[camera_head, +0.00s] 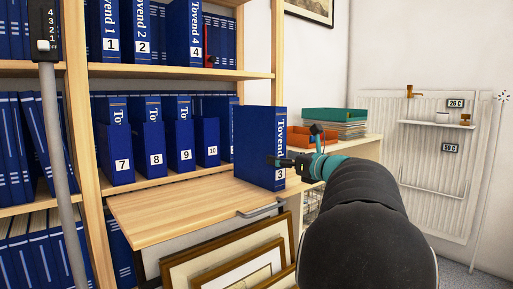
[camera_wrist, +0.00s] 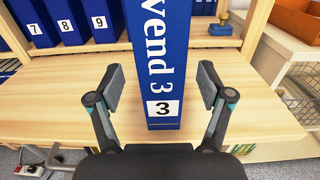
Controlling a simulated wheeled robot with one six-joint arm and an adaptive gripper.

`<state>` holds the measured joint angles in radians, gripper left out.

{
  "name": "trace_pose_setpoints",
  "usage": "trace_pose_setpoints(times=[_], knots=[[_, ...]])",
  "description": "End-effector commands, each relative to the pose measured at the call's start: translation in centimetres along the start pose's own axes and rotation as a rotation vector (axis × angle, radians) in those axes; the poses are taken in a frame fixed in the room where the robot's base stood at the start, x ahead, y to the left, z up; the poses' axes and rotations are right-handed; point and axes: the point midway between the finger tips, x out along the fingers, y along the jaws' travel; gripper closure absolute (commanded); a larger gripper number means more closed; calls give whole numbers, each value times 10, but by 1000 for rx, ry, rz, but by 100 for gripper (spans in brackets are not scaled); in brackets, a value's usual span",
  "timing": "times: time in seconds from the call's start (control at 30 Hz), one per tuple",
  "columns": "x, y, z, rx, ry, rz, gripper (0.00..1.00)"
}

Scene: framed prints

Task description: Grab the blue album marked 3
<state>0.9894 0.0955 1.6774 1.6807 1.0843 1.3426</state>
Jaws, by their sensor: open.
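The blue album marked 3 (camera_head: 258,145) stands upright on a pull-out wooden board in front of the shelves. In the wrist view its spine (camera_wrist: 160,60) faces me, with the white label 3 near its foot. My gripper (camera_head: 284,161) is at the album's right side in the head view. In the wrist view my gripper (camera_wrist: 162,88) is open, with one finger on each side of the spine and a gap on both sides. The fingers look apart from the album. Its top is cut off in the wrist view.
Albums marked 7 (camera_head: 122,165), 8, 9 and 10 stand on the shelf behind. The wooden board (camera_head: 165,212) is bare left of the album. Framed prints (camera_head: 225,262) lean below it. An orange tray (camera_head: 298,137) lies to the right.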

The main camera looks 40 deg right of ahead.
Motion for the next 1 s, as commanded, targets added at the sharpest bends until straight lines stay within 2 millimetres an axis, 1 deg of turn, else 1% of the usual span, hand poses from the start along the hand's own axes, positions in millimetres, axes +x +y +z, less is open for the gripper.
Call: trace_pose_setpoints(times=[0.03, 0.1, 0.27, 0.33, 0.5, 0.63, 0.73, 0.93, 0.97, 1.0], knots=[[7, 0, 0, 0, 0, 3, 21], [14, 1, 0, -1, 0, 2, 21], [21, 0, 0, -1, 1, 1, 21], [28, 0, -1, -1, 1, 2, 21], [53, -1, -1, -1, 1, 3, 21], [66, -1, 0, -1, 1, 2, 21], [71, -1, 0, -2, 1, 1, 21], [71, -1, 0, -2, 1, 1, 21], [71, -1, 0, -2, 1, 1, 23], [71, -1, 0, -2, 1, 1, 33]])
